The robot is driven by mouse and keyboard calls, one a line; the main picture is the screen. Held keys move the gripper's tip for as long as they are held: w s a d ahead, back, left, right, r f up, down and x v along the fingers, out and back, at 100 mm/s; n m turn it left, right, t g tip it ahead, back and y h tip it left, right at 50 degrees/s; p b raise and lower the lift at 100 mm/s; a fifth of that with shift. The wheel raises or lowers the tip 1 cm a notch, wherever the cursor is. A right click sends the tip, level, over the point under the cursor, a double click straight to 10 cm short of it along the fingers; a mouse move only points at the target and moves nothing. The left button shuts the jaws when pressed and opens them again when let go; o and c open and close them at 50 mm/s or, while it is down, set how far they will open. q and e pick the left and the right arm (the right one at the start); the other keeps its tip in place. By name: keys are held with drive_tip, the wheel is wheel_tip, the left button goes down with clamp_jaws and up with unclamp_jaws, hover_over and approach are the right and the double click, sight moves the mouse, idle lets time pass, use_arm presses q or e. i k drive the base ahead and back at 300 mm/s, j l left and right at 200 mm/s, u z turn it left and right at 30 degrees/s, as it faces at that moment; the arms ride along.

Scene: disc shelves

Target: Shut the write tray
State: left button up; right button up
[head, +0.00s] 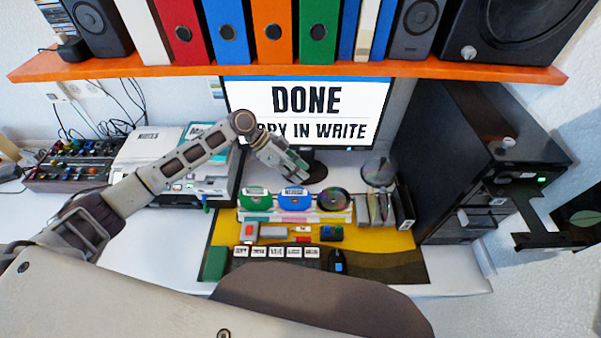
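A black drive tower (440,150) stands at the right of the desk. From its front, a dark flat tray (545,238) sticks out to the right, clearly open. A small green light shows above it; the labels on the front are too small to read, and I cannot tell whether a disc lies in the tray. My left gripper (290,170) hangs over the desk in front of the monitor, well to the left of the tray. It appears to hold nothing, but its finger gap is unclear. My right gripper is not in view.
The monitor (305,105) reads "DONE" and partly hidden words ending "IN WRITE". An orange shelf (290,68) with binders and speakers crosses above.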

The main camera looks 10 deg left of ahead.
sight(539, 239)
drive_tip(key=k, duration=1.5)
